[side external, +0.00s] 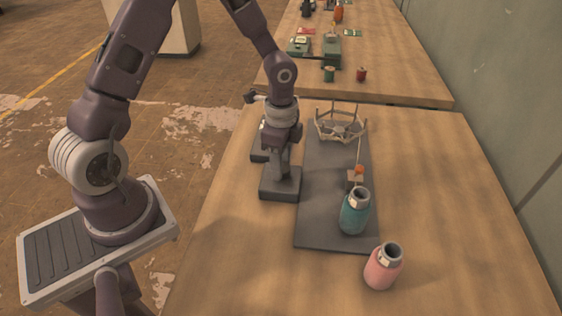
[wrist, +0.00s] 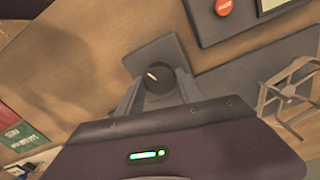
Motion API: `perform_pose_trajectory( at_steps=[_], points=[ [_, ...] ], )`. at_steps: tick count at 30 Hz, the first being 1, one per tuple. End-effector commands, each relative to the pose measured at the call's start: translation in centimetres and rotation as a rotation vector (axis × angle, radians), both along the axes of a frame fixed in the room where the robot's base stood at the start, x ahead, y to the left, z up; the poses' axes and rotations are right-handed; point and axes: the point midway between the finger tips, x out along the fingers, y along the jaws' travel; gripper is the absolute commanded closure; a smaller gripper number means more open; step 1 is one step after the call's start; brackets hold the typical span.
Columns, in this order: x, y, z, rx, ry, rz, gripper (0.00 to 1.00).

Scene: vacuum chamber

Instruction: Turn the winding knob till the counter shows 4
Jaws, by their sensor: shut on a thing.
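The winding knob (wrist: 158,77) is a round black dial with a white mark, on a dark block (wrist: 150,52) in the wrist view. My gripper (wrist: 158,86) has one finger on each side of the knob and is shut on it. In the side view my gripper (side external: 281,167) points down over the dark block (side external: 280,184) and hides the knob. A pale screen (wrist: 276,5), probably the counter, is cut off at the top of the wrist view, and no number can be read. A red button (wrist: 223,7) is beside it on a dark panel.
A grey mat (side external: 318,236) bears a wire-like frame (side external: 341,124), an orange-topped small block (side external: 356,177) and a teal bottle (side external: 354,213). A pink bottle (side external: 383,268) stands off the mat. Another dark box (side external: 259,153) is partly hidden behind my gripper. The table's near right is clear.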

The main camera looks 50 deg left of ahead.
Motion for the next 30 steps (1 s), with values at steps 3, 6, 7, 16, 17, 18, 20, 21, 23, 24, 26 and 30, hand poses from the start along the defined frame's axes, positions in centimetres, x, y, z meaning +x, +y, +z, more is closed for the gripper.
perform_pose_trajectory(
  at_steps=[3,6,7,16,17,18,20,21,23,24,26,30],
  points=[
    [0.01,0.04,-0.01,0.000,0.000,-0.047,0.98],
    [0.01,0.02,-0.01,0.000,0.000,-0.078,0.98],
    [0.02,0.01,-0.01,0.000,0.000,-0.084,0.98],
    [0.00,0.01,-0.01,0.000,0.000,-0.116,0.98],
    [0.00,0.01,-0.02,0.000,0.000,-0.116,0.98],
    [0.00,0.01,-0.02,0.000,0.000,-0.116,0.98],
    [0.00,0.01,-0.02,0.000,0.000,-0.116,0.98],
    [0.00,0.02,-0.02,0.000,0.000,-0.116,0.98],
    [0.00,0.02,-0.02,0.000,0.000,-0.115,0.98],
    [0.00,0.02,-0.02,0.000,0.000,-0.115,0.98],
    [0.00,0.02,-0.02,0.000,0.000,-0.115,0.52],
    [-0.01,0.01,-0.02,0.000,0.000,-0.115,0.36]
  ],
)
